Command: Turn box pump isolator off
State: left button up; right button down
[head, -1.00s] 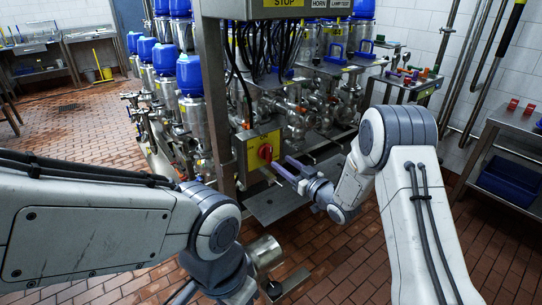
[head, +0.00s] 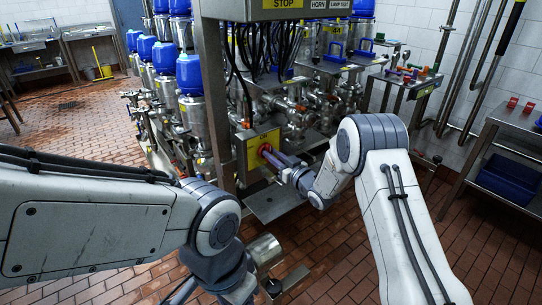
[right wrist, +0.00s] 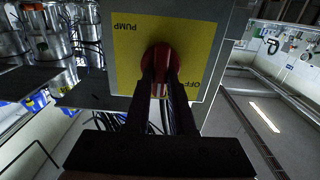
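The pump isolator is a red rotary knob (head: 264,152) on a yellow plate (head: 252,143) on the front of a grey box. In the right wrist view the red knob (right wrist: 163,58) sits on the yellow plate (right wrist: 190,35), with the words PUMP and OFF legible. My right gripper (head: 272,156) reaches it from the right. In the right wrist view its two dark fingers (right wrist: 162,78) stand apart at the knob, one on each side, with a gap between them. Whether they touch the knob is unclear. My left arm crosses the lower left; its gripper fingers are out of view.
The box hangs on a steel frame post (head: 213,90) with black cables (head: 258,45) above. Pipes and valves (head: 300,110) stand behind. A metal ledge (head: 272,203) lies below the box. A side table with a blue bin (head: 505,180) is at the right. The brick floor at lower right is open.

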jog(key=shift+a, duration=0.15)
jog(key=shift+s+f+n+b, duration=0.1)
jog(key=shift+f+n+b, duration=0.05)
jog(key=shift+n+b, duration=0.5)
jog(key=n+b, duration=0.5)
jog(key=b, duration=0.2)
jog(key=n+b, duration=0.5)
jog(key=b, duration=0.2)
jog(key=f+n+b, duration=0.1)
jog(key=n+b, duration=0.4)
jog(key=b, duration=0.2)
jog(key=shift+s+a, duration=0.15)
jog(key=shift+s, duration=0.05)
jog(key=shift+r+n+b, duration=0.1)
jog(key=shift+n+b, duration=0.95)
jog(key=shift+b, duration=0.4)
jog(key=c, duration=0.8)
grip_release()
jog(key=shift+r, duration=0.1)
jog(key=shift+o, duration=0.2)
jog(key=shift+r, duration=0.1)
